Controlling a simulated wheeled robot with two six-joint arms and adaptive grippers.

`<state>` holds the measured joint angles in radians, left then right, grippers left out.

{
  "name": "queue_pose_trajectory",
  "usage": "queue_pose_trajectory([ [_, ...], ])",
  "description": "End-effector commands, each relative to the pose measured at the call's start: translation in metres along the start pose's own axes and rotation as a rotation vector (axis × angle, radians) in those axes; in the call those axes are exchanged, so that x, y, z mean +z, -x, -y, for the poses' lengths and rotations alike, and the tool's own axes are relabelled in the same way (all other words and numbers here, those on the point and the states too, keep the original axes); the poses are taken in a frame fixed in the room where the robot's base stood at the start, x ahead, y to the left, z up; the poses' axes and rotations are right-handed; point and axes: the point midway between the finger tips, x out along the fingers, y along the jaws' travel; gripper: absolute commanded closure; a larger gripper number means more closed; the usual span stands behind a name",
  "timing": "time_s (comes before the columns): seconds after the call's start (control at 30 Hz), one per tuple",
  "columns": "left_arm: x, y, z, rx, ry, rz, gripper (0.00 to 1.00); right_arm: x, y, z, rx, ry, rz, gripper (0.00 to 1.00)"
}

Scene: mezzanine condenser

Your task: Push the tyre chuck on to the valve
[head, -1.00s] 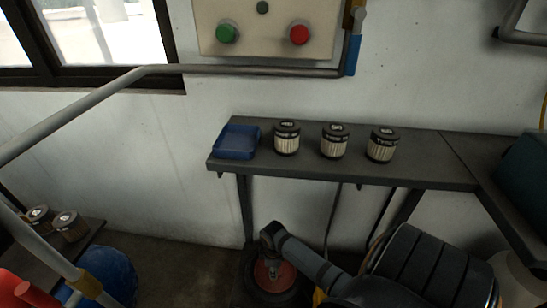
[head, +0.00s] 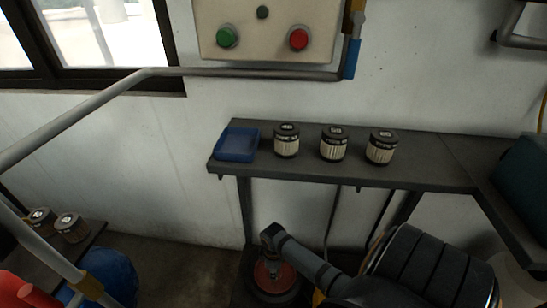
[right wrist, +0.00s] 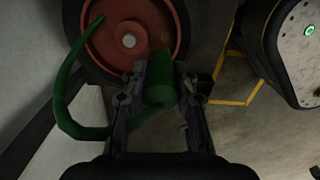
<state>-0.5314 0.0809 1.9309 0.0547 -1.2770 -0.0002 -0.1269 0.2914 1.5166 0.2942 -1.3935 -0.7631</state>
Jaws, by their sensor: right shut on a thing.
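A wheel with a red rim (right wrist: 108,38) and a dark tyre (right wrist: 75,15) lies under my right gripper (right wrist: 160,82). My right gripper is shut on a green tyre chuck (right wrist: 158,92), and a green hose (right wrist: 62,112) loops to the left. The chuck's far end reaches over the rim's right side. The valve cannot be made out, so I cannot tell whether the chuck touches it. In the head view, my right arm reaches down over the red rim (head: 267,277) below the shelf. My left gripper is not in view.
A dark shelf (head: 425,172) above holds a blue tray (head: 237,144) and several filters (head: 286,140). A grey handrail (head: 90,108) crosses the left.

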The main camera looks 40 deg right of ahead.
Motion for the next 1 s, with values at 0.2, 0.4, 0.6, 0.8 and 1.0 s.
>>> queue_pose_trajectory([
  [0.2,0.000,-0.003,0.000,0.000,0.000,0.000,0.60,0.000,-0.006,0.000,0.001,0.000,0.000,1.00],
  [0.4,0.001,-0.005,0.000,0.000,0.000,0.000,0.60,0.000,-0.011,0.000,0.001,0.000,-0.001,1.00],
  [0.6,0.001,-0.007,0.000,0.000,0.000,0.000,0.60,0.000,-0.016,0.000,0.001,0.000,0.000,1.00],
  [0.8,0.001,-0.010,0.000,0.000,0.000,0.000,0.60,0.000,-0.021,0.000,0.000,0.000,0.000,1.00],
  [1.0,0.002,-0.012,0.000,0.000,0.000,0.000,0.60,0.000,-0.026,0.000,0.000,0.000,0.000,1.00],
])
